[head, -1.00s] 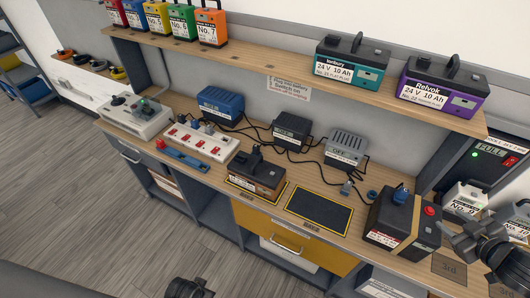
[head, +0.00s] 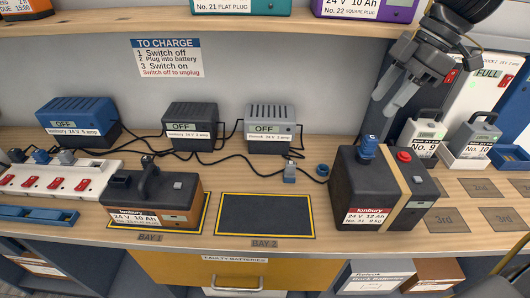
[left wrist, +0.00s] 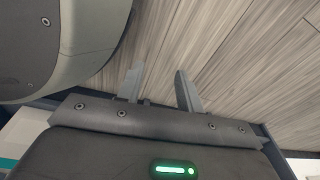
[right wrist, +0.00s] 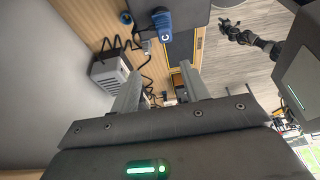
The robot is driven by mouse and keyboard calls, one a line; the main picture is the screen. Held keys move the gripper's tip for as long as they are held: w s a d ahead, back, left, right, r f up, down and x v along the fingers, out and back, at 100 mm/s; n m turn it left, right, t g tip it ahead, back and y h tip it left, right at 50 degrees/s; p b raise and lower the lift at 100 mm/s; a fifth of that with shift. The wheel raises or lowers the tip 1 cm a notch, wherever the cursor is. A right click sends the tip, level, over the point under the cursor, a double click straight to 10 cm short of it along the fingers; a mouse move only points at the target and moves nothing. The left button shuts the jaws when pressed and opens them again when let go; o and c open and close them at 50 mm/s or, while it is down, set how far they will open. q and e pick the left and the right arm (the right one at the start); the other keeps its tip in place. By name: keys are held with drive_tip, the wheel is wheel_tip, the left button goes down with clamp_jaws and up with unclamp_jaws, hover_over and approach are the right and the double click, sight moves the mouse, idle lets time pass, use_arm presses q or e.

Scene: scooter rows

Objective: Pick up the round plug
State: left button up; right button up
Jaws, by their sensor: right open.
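A small round blue plug (head: 322,170) lies on the bench between a grey plug (head: 289,172) and the black-and-tan battery (head: 352,196); it also shows at the upper left in the right wrist view (right wrist: 125,17). A blue piece marked C (head: 369,146) stands on that battery's top, and it shows at the top of the right wrist view (right wrist: 163,22). My right gripper (head: 387,108) is open and empty, above and behind the battery, apart from both blue pieces. My left gripper (left wrist: 159,70) is open and empty above the floor.
Three chargers (head: 190,127) with black cables stand along the wall. Bay 2 (head: 265,214) is an empty dark mat; a battery (head: 150,200) sits in bay 1. A shelf (head: 130,21) runs above the bench.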

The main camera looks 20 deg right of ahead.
sight(373, 137)
drive_tip(key=s+d+f, duration=0.2)
drive_tip(key=s, duration=0.2)
drive_tip(key=w+a+f, duration=0.2)
drive_tip(key=w+f, duration=0.1)
drive_tip(key=shift+w+a, duration=0.1)
drive_tip(key=shift+w, duration=0.05)
drive_tip(key=shift+s+a+r, duration=0.1)
drive_tip(key=shift+s, duration=0.15)
drive_tip(key=shift+s+d+f, duration=0.3)
drive_tip(key=shift+s+f, duration=0.05)
drive_tip(key=shift+s, duration=0.1)
drive_tip(key=x, duration=0.4)
drive_tip(key=shift+w, duration=0.35)
drive_tip(key=shift+a+f, duration=0.15)
drive_tip(key=shift+f, duration=0.15)
drive_tip(key=c, duration=0.9)
clamp_jaws()
drive_tip(key=shift+r, duration=0.2)
wheel_tip(373, 137, up, 9)
drive_tip(key=shift+f, duration=0.25)
use_arm(q)
drive_tip(key=shift+w+d+r, duration=0.2)
drive_tip(key=shift+d+r, duration=0.15)
drive_tip(key=shift+r, duration=0.15)
use_arm(e)
drive_tip(key=shift+r, duration=0.6)
